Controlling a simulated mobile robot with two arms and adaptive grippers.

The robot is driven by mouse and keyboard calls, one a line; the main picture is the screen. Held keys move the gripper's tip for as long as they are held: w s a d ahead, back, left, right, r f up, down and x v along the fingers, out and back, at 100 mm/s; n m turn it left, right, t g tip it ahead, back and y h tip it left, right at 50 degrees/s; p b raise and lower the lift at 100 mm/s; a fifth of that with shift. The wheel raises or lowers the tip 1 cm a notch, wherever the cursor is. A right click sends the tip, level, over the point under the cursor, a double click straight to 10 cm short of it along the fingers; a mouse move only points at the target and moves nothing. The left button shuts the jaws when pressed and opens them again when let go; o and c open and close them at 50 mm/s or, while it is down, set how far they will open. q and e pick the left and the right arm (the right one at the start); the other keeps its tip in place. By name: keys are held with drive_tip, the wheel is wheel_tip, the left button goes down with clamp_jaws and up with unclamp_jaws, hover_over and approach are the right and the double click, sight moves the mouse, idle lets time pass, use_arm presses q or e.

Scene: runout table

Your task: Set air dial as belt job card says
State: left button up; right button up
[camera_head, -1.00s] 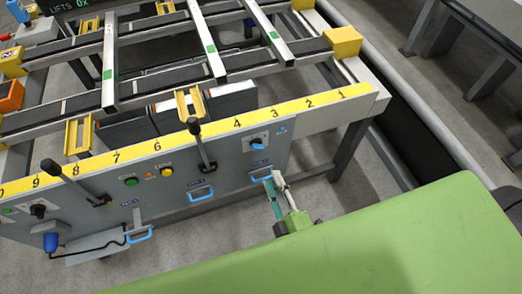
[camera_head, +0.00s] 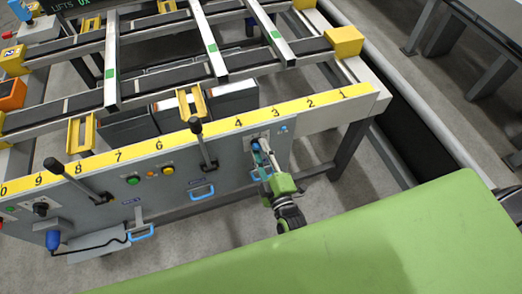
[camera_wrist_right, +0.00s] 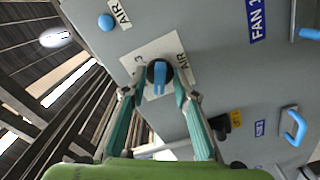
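The air dial (camera_head: 256,144) is on the grey side panel, under the 3–4 marks of the yellow strip. In the right wrist view the dial (camera_wrist_right: 159,74) is a round black knob with a blue pointer bar, on a white plate marked AIR. My right gripper (camera_head: 261,163) is in front of the dial. In the right wrist view its two teal fingers (camera_wrist_right: 155,92) are apart, one on either side of the knob. Whether they touch it I cannot tell. I cannot make out a job card. My left gripper is not in view.
A blue button (camera_wrist_right: 106,22) sits near the dial. Levers (camera_head: 203,145), green and yellow buttons (camera_head: 167,170) and blue handles (camera_head: 202,192) line the panel (camera_head: 225,170). A green surface (camera_head: 400,230) fills the front right. Grey floor shows between it and the panel.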

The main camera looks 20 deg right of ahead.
clamp_jaws()
drive_tip(key=shift+m, duration=0.3)
drive_tip(key=m+b, duration=0.2)
drive_tip(key=m, duration=2.1)
drive_tip(key=shift+a, duration=0.1)
idle(0.5)
drive_tip(key=shift+o, duration=0.4)
unclamp_jaws()
